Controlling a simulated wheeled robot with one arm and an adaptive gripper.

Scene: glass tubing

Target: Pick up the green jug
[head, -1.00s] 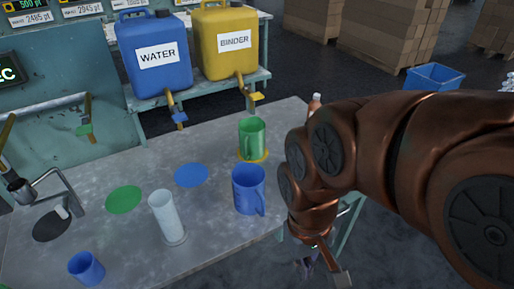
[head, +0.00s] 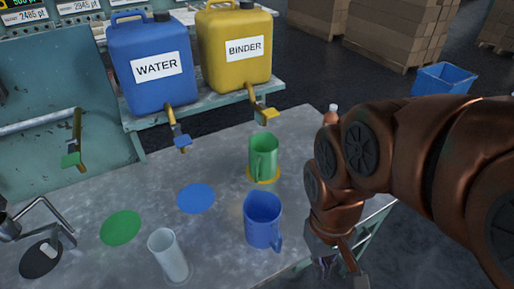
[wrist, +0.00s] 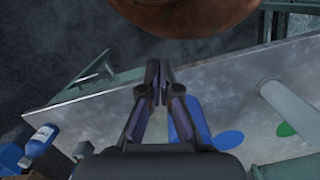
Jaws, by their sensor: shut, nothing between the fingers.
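The green jug (head: 263,156) stands upright on a yellow disc (head: 264,176) near the back right edge of the table, below the yellow tap. My gripper (wrist: 159,70) is shut and empty in the wrist view. In the head view the gripper is low at the right of the table, mostly hidden below my copper arm. It is apart from the green jug, nearer the table's front right edge. I cannot make out the green jug in the wrist view.
A blue jug (head: 262,220) stands in front of the green jug. A clear cylinder (head: 168,255) stands at the front. Blue (head: 196,198) and green (head: 120,227) discs lie flat. WATER (head: 152,67) and BINDER (head: 235,47) cans stand on a shelf behind. A white-capped bottle (head: 331,115) stands beyond the table.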

